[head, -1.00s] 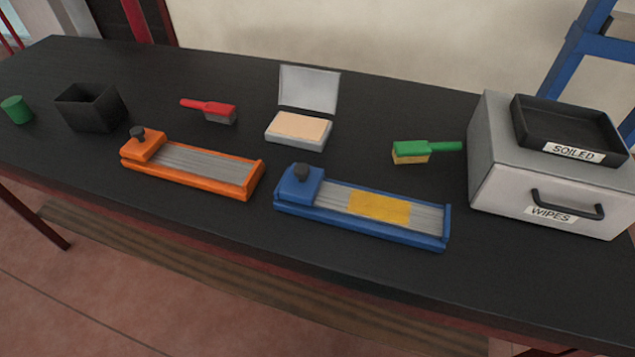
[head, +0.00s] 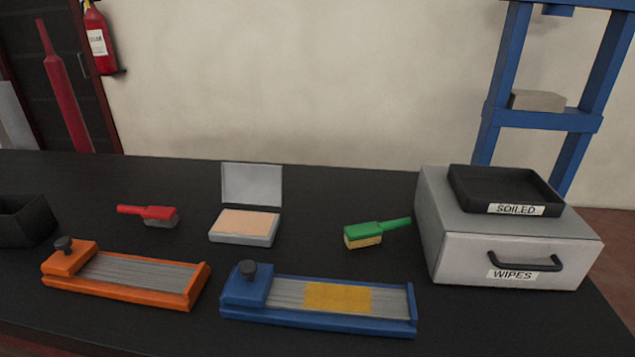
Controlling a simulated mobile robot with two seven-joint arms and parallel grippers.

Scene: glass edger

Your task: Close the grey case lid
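The grey case (head: 243,239) sits on the black table near the middle of the head view. Its grey lid (head: 252,184) stands open, about upright, at the back edge of the case. A flat peach-coloured block (head: 246,223) lies inside the case. Neither of my grippers shows in the head view.
A red brush (head: 148,214) lies left of the case and a green brush (head: 375,233) right. An orange holder (head: 125,279) and a blue holder (head: 318,303) lie in front. A grey WIPES drawer box (head: 515,258) with a black SOILED tray (head: 508,190) stands right. A black bin (head: 24,222) is at left.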

